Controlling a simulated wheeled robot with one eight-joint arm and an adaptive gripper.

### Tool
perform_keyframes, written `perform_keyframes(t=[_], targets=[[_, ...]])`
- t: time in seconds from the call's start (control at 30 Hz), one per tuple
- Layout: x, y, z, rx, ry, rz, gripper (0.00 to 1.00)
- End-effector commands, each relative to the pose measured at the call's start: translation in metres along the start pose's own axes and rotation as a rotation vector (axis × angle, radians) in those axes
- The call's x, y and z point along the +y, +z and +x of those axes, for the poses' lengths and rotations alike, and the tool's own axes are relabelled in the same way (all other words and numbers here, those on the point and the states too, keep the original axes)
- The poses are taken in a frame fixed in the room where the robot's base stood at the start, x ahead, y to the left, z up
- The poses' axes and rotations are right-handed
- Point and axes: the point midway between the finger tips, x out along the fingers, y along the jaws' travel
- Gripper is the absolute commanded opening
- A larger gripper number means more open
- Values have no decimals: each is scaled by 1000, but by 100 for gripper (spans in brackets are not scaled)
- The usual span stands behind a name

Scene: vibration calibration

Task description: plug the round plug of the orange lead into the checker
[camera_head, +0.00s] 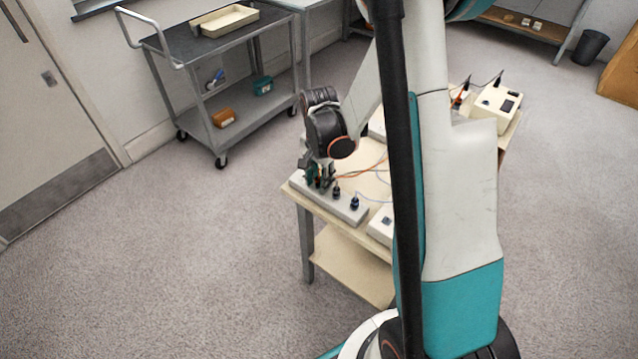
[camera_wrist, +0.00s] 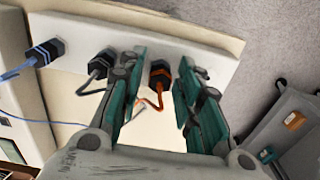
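The orange lead's plug (camera_wrist: 160,72), black with an orange band, stands in a pale strip (camera_wrist: 215,62) with its orange lead curling down. My gripper (camera_wrist: 163,80) has its teal fingers spread on either side of this plug, with gaps visible at both sides. In the head view my gripper (camera_head: 319,176) is low over the left end of the strip (camera_head: 345,211) and hides most of the orange plug. A cream box with dark panels (camera_head: 497,103) stands at the table's far end, and another pale box (camera_head: 383,226) at its near side; I cannot tell which is the checker.
A grey-banded plug (camera_wrist: 101,64) and a blue-banded plug (camera_wrist: 46,52) stand in the same strip beside the orange one. Loose leads cross the table (camera_head: 372,185). A grey trolley (camera_head: 197,95) stands at the left. My arm hides part of the table.

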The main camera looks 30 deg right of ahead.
Motion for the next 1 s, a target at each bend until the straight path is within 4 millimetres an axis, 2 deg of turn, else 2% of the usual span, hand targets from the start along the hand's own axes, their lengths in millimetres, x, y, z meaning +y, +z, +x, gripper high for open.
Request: perform_keyframes(t=[0.03,0.1,1.0], targets=[[0,0,0,0,0,0,14],[0,0,0,0,0,0,0],[0,0,-5,0,0,0,0]])
